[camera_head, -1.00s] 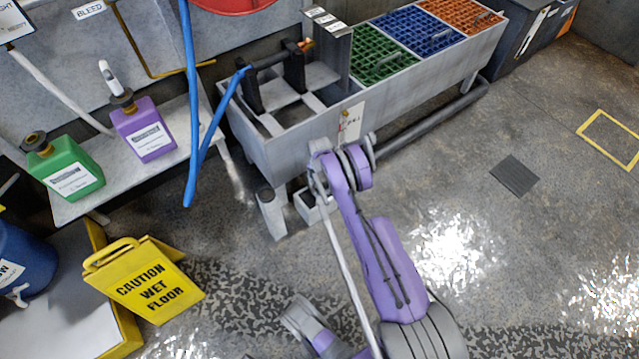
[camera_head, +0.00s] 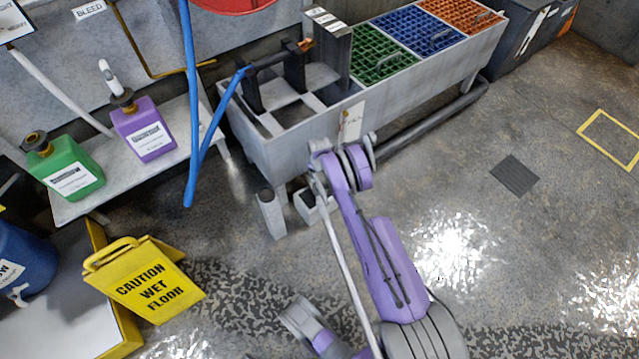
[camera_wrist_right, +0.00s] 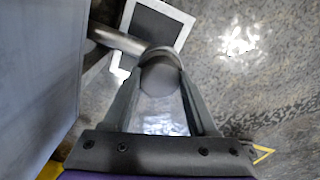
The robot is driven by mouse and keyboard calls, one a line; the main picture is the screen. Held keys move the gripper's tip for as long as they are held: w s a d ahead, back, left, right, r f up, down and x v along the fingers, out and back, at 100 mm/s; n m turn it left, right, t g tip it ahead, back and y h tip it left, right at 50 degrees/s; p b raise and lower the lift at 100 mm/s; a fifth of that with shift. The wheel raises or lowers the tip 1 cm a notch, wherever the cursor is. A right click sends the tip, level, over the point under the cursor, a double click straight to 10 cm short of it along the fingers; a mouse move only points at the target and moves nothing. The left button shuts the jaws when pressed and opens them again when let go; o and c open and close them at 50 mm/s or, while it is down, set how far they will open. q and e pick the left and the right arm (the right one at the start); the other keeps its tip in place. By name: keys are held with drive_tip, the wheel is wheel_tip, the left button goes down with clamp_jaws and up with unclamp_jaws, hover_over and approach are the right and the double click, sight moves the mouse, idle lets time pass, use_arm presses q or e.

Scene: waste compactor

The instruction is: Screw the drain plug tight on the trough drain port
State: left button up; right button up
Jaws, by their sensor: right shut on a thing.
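The drain plug (camera_wrist_right: 160,76) is a round grey piece in the right wrist view. My right gripper (camera_wrist_right: 162,82) is shut on it, with one finger on each side. The plug sits at the end of a short grey pipe, the drain port (camera_wrist_right: 117,39), which comes from the trough wall at the left. They look in line, but the seam and thread are hidden. In the head view the long grey trough (camera_head: 375,118) stands at the top middle. My purple right arm reaches its near lower side and hides the plug there. I do not see my left gripper.
An open pale box (camera_head: 308,207) stands on the floor below the trough. Blue hose (camera_head: 190,100) hangs at the left. A yellow wet-floor sign (camera_head: 145,282) and a shelf with green (camera_head: 65,170) and purple (camera_head: 143,130) jugs are left.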

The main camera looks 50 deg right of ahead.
clamp_jaws()
drive_tip(key=m+b, duration=0.1)
drive_tip(key=m, duration=0.3)
drive_tip(key=shift+b, duration=0.3)
drive_tip(key=shift+m, duration=0.6)
drive_tip(key=m, duration=0.5)
drive_tip(key=m, duration=0.5)
